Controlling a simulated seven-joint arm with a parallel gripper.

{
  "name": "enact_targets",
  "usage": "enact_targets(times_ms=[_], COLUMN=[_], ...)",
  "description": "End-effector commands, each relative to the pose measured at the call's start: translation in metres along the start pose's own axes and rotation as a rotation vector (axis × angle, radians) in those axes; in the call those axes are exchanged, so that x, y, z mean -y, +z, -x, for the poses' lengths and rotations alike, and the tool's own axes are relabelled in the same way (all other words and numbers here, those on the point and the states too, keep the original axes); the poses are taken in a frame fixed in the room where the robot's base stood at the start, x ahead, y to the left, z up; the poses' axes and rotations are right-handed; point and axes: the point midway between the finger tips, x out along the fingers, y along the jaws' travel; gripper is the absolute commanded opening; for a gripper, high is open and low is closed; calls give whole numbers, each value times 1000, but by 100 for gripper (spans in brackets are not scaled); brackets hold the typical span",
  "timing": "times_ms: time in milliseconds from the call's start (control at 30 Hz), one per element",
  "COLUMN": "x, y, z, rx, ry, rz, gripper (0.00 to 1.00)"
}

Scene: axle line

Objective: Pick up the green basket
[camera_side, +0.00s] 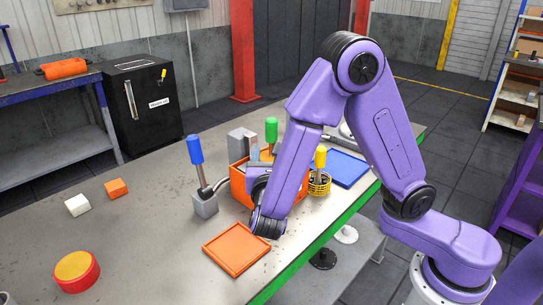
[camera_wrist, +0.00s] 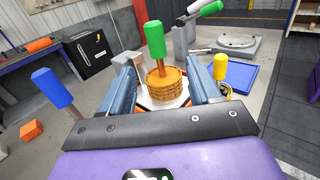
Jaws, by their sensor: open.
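The green-handled basket has an upright green grip (camera_wrist: 155,40) on a thin brown stem above a ringed orange-brown body (camera_wrist: 167,86). In the wrist view it stands between the two blue fingers of my gripper (camera_wrist: 160,68), which are apart, with no clear contact on the body. In the side view its green grip (camera_side: 271,130) rises behind my arm. The body is mostly hidden there by my forearm and an orange box (camera_side: 238,187). The basket appears to sit in that box.
A yellow-handled ringed basket (camera_side: 319,184) stands close on the right, before a blue tray (camera_side: 348,168). A blue-handled lever (camera_side: 195,150) on a grey block stands left. An empty orange tray (camera_side: 236,248) lies in front. A red-yellow button (camera_side: 76,271) and small blocks lie farther left.

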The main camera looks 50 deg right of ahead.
Motion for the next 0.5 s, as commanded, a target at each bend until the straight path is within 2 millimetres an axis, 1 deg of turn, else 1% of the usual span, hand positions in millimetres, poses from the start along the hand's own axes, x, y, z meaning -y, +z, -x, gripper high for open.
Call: enact_targets(times_ms=[33,300,400,500], x=[1,1,1,0], y=[0,0,-1,-1], z=[-11,-62,-78,-89], rx=[-1,-2,-3,-3], ry=[-6,-6,-5,-4], rz=[0,-1,-1,-1], gripper=[62,62,62,62])
